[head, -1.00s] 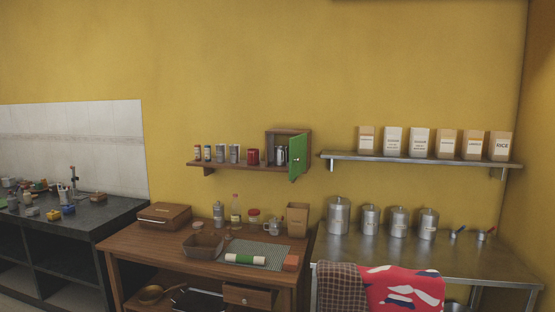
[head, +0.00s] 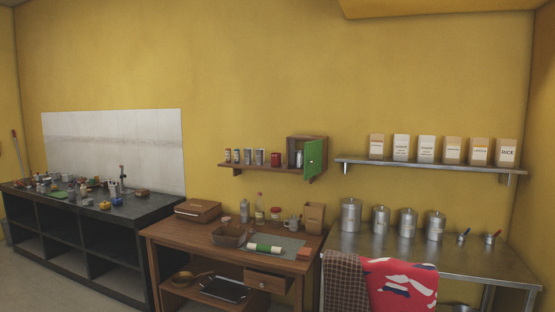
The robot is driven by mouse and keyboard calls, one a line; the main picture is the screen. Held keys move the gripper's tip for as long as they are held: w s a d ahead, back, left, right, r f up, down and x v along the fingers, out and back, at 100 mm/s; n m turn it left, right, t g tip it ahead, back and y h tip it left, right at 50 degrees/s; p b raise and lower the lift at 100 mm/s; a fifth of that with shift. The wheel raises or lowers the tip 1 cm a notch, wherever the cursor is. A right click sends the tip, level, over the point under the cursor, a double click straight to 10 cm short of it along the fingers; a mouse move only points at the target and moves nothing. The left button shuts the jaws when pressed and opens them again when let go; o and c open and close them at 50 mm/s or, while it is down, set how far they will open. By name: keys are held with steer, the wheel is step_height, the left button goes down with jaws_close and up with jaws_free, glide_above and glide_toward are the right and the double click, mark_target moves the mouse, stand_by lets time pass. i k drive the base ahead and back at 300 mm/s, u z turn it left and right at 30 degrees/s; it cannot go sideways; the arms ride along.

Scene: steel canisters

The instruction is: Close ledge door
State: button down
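The ledge door is a small green door (head: 314,158) on the right side of a wooden box cabinet (head: 307,138). The cabinet stands at the right end of a wooden wall ledge (head: 240,168). The door stands partly open, swung out toward the room. A metal canister (head: 298,159) shows inside the cabinet, left of the door and partly hidden by it. My gripper is not in view.
Several tins stand on the ledge left of the cabinet. A steel shelf (head: 430,167) with paper bags is to the right. Below are a wooden table (head: 175,234) and a steel table (head: 460,262) with canisters. A dark counter (head: 150,211) stands at left.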

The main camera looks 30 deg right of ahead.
mark_target(313, 150)
steer(key=i, duration=1.7)
steer(key=z, duration=0.85)
steer(key=i, duration=1.6)
steer(key=z, duration=1.05)
steer(key=i, duration=0.25)
steer(key=z, duration=0.1)
